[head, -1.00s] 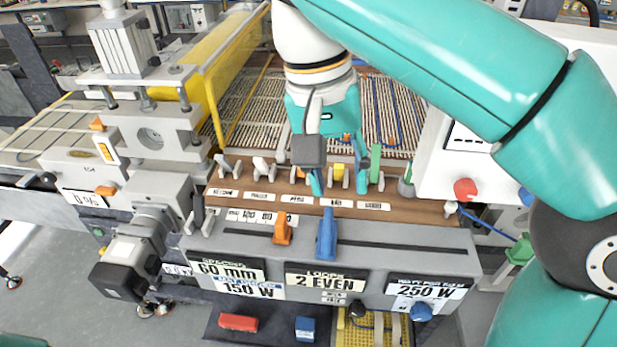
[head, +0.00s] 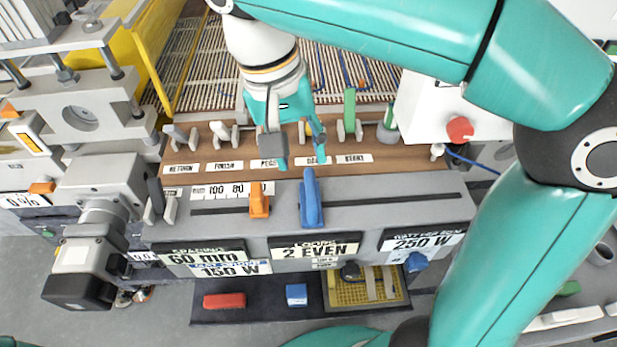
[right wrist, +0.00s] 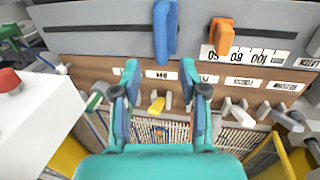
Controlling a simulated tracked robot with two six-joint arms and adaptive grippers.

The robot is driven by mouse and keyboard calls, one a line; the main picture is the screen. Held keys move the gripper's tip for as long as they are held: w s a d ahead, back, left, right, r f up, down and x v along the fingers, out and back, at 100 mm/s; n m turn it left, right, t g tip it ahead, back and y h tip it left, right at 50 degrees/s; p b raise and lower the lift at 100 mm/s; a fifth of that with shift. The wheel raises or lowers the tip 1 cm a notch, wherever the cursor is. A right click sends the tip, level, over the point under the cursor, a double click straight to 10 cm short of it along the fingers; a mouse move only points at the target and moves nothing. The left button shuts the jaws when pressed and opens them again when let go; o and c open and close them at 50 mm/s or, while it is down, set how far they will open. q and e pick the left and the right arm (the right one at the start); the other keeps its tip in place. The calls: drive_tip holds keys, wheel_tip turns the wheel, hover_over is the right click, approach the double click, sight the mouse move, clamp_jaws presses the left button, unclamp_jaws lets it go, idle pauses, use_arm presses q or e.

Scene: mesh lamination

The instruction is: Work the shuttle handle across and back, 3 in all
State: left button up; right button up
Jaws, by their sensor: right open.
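A blue upright handle (head: 311,203) stands in the long slot of the grey console (head: 400,215), to the right of an orange handle (head: 259,201). I cannot tell from the labels which one is the shuttle handle. My right gripper (head: 301,163) is open and empty, just behind the top of the blue handle and apart from it. In the right wrist view the open fingers (right wrist: 160,70) point toward the blue handle (right wrist: 165,30). The orange handle (right wrist: 222,36) is to its right there. My left gripper is not in view.
A brown strip (head: 190,150) with labels and several small pegs runs behind the console. A red button (head: 460,129) sits on a white box at right. A red block (head: 224,301), a blue block (head: 297,294) and a yellow tray (head: 345,296) are below the console front.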

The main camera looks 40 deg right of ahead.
sight(309, 182)
drive_tip(key=f, duration=0.4)
drive_tip(key=d+f, duration=0.1)
drive_tip(key=f, duration=0.1)
drive_tip(key=shift+s+f, duration=0.25)
drive_tip(key=shift+f, duration=0.05)
clamp_jaws()
